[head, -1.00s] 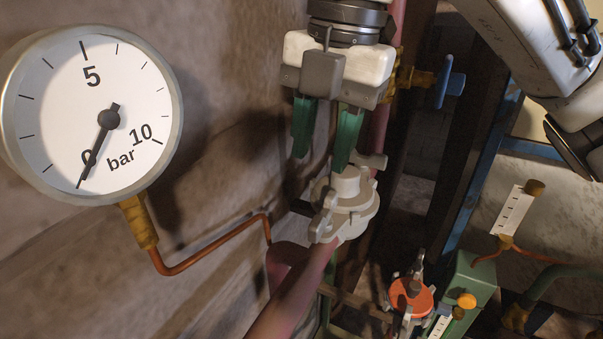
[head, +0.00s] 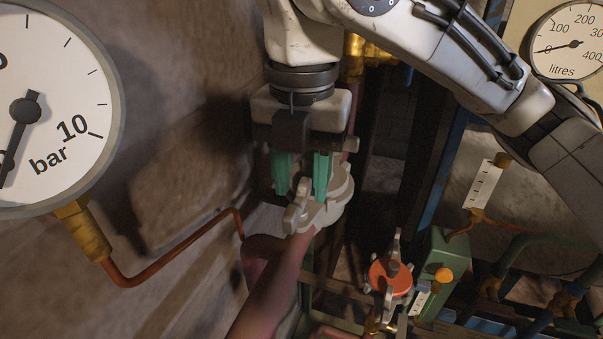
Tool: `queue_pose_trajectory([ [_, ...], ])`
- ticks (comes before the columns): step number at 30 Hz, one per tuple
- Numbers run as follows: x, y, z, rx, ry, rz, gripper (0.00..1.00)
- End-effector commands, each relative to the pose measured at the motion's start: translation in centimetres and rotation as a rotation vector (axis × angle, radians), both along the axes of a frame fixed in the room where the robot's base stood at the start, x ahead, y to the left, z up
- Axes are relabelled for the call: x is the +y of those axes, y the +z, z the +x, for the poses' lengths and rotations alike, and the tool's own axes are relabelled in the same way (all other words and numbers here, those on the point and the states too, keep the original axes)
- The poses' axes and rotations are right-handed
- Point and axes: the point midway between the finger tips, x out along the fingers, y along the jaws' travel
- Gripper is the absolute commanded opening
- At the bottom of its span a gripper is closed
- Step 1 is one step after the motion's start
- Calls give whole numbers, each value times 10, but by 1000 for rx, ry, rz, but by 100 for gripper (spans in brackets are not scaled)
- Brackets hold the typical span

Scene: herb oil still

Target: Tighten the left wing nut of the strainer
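The strainer (head: 336,203) is a pale grey cast body on a pinkish pipe, right of the centre-left wall. Its left wing nut (head: 297,206) stands at the near left side of the body, with its wings tilted nearly upright in the picture. My gripper (head: 302,193) points down over the strainer, its two green fingers apart. The wing nut's upper end shows near and between the fingertips. I cannot tell whether either finger touches it. A grey wing (head: 350,145) shows at right beside my gripper; my gripper hides part of the strainer's top.
A large bar gauge (head: 55,110) with a brass fitting and copper tube (head: 170,273) is close at left. A brass valve (head: 372,52) is behind my gripper. At lower right are an orange-topped fitting (head: 390,276) and a green box (head: 440,268). A litres gauge (head: 568,42) is at upper right.

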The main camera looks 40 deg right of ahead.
Motion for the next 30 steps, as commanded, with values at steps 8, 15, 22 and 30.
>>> queue_pose_trajectory([
  [8,0,0,0,0,0,0,28],
  [15,0,0,0,0,0,0,6],
  [22,0,0,0,0,0,0,0],
  [30,-1,2,-2,1,-105,1,0],
])
